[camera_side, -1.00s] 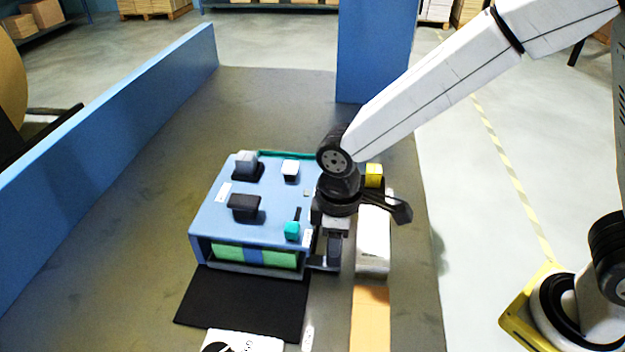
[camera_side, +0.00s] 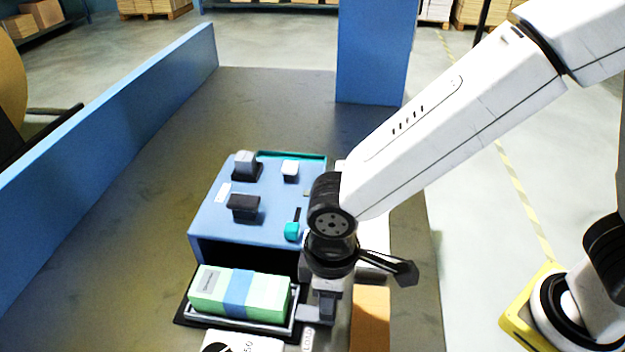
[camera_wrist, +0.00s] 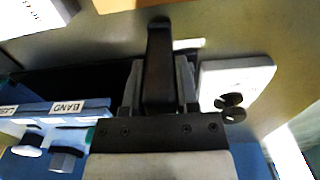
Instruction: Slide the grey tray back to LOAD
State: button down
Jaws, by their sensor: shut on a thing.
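The grey tray (camera_side: 235,324) lies in front of the blue machine (camera_side: 265,222), over the black mat (camera_side: 183,312). It carries a green bundle (camera_side: 212,290) with a blue band around its middle. My gripper (camera_side: 314,312) is at the tray's right side, pointing down, and is shut on the tray there; the contact itself is partly hidden. A label reading LOAD (camera_side: 307,339) lies just below the gripper. In the wrist view, my gripper (camera_wrist: 160,88) fills the middle and the tray is hard to make out.
The machine's top has black, white and teal knobs; its front opening is dark. A blue wall (camera_side: 110,120) runs along the left.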

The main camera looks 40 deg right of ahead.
jog(key=shift+c, duration=1.8)
grip_release()
jog(key=shift+s+a, duration=0.15)
jog(key=shift+a, duration=0.05)
jog(key=shift+r, duration=3.95)
jog(key=shift+w+d+f, duration=0.2)
jog(key=shift+w+d, duration=0.15)
jog(key=shift+d, duration=0.2)
jog(key=w+d+f+m, duration=0.1)
jog(key=d, duration=0.2)
jog(key=w+d+f+m, duration=0.1)
jog(key=d, duration=0.3)
jog(key=w+d+f+m+t, duration=0.1)
jog(key=d+m, duration=0.1)
jog(key=d, duration=0.2)
jog(key=shift+w+d+f+y, duration=0.2)
jog(key=shift+w+y, duration=0.1)
jog(key=shift+w, duration=0.1)
jog(key=d+f+m, duration=0.1)
jog(key=d, duration=0.3)
jog(key=s+d+f+m+t, duration=0.1)
jog(key=d+m, duration=0.1)
jog(key=d, duration=0.3)
jog(key=s+d+f+m, duration=0.1)
jog(key=d+m, duration=0.1)
jog(key=d, duration=0.2)
jog(key=shift+d+f+t, duration=0.25)
jog(key=shift+d+t, duration=0.05)
jog(key=shift+d, duration=0.05)
